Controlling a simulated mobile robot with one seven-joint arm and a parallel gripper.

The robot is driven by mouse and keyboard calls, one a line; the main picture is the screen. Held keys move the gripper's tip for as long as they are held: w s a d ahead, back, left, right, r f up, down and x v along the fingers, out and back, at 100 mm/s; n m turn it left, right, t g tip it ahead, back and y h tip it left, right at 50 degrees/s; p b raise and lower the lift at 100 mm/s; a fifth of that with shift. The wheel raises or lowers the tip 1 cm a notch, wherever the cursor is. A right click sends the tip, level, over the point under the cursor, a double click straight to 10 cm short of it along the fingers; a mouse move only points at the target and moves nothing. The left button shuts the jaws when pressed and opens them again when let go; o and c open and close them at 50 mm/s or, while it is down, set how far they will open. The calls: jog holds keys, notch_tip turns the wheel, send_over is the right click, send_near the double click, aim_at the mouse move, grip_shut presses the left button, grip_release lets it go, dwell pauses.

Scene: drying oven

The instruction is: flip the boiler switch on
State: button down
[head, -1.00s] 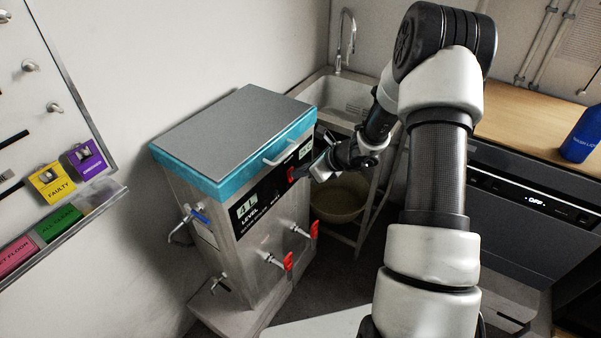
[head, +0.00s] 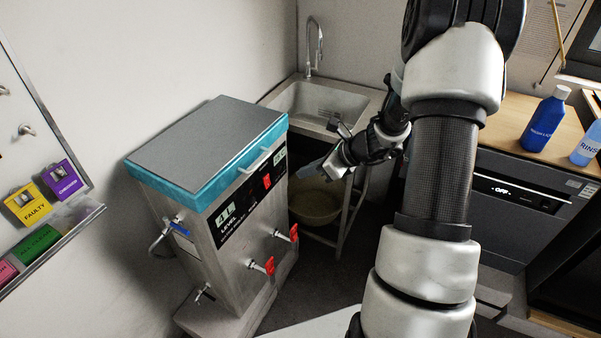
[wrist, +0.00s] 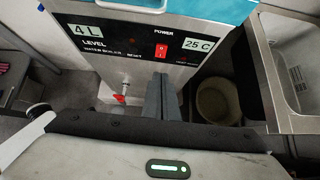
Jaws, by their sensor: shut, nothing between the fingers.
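The boiler (head: 205,255) is a steel box with a grey top and a teal rim, at left centre in the head view. Its black front panel (wrist: 105,48) carries a "4 L" level display and a "25 C" display. The red power switch (head: 267,181) is on this panel; it also shows in the wrist view (wrist: 161,50) under the word POWER. I cannot tell which way its rocker is tipped. My gripper (head: 302,172) is shut and empty, to the right of the switch and apart from it. In the wrist view its fingers (wrist: 163,92) appear just below the switch.
Red-handled taps (head: 268,265) stick out from the boiler's lower front. A sink (head: 325,103) and a bowl (head: 316,207) under it are behind my gripper. A dark appliance (head: 520,200) reading "OFF" and bottles (head: 543,120) are at the right. A wall board is at left.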

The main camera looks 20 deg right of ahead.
aim_at(268, 186)
jog(key=shift+f, duration=0.1)
notch_tip(268, 186, down, 10)
jog(key=s+d+m+t+y+b, duration=0.2)
jog(key=s+m+t+y+b, duration=0.1)
jog(key=m, duration=1.5)
jog(key=t+y+b, duration=0.1)
jog(key=t+y, duration=0.1)
jog(key=shift+d+t+b, duration=0.25)
jog(key=shift+t+b, duration=0.05)
jog(key=shift+f, duration=0.1)
jog(key=b+x, duration=0.2)
jog(key=x, duration=1.2)
jog(key=shift+a+f, duration=0.1)
